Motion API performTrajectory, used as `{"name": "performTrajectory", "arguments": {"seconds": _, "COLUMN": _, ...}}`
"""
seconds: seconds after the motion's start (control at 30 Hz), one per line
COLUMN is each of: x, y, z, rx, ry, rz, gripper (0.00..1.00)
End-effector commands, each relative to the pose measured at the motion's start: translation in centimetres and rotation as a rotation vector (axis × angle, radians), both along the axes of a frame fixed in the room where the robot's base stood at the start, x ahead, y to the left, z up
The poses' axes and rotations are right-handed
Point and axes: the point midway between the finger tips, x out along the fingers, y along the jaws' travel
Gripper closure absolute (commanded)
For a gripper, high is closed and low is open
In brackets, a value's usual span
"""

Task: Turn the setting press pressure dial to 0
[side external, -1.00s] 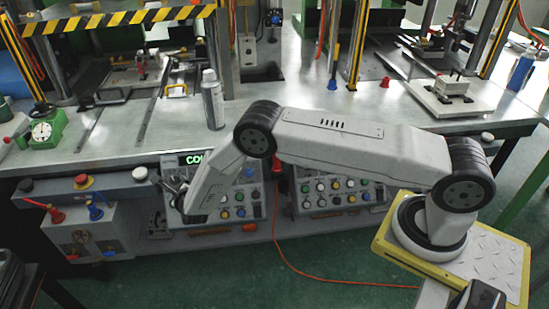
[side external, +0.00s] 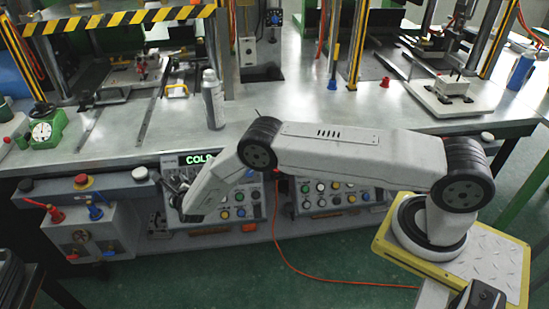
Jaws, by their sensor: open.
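My gripper (side external: 172,188) is at the left part of the left control panel (side external: 225,222), low in front of the bench. It is small in the picture and partly hidden by my wrist link, but its jaws look open. The panel carries several coloured buttons and knobs, and a green lit display (side external: 197,159) at its top that reads "COLD". I cannot tell which knob is the pressure dial. The panel part behind my gripper and forearm is hidden, and I cannot tell whether the jaws touch a knob.
A second button panel (side external: 335,193) stands to the right. A grey spray can (side external: 212,99) stands on the bench above the left panel. A box with red and blue levers (side external: 95,212) is at the left. An orange cable (side external: 290,262) lies on the green floor.

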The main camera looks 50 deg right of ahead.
Motion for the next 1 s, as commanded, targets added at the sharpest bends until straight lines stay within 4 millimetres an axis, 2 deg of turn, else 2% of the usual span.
{"name": "performTrajectory", "arguments": {"seconds": 0.53, "x": 3.0, "y": -1.2, "z": -1.1, "rx": 0.0, "ry": -0.001, "rz": -0.001, "gripper": 0.2}}
{"name": "performTrajectory", "arguments": {"seconds": 1.0, "x": 4.2, "y": -1.8, "z": -1.5, "rx": 0.001, "ry": 0.0, "rz": 0.0, "gripper": 0.2}}
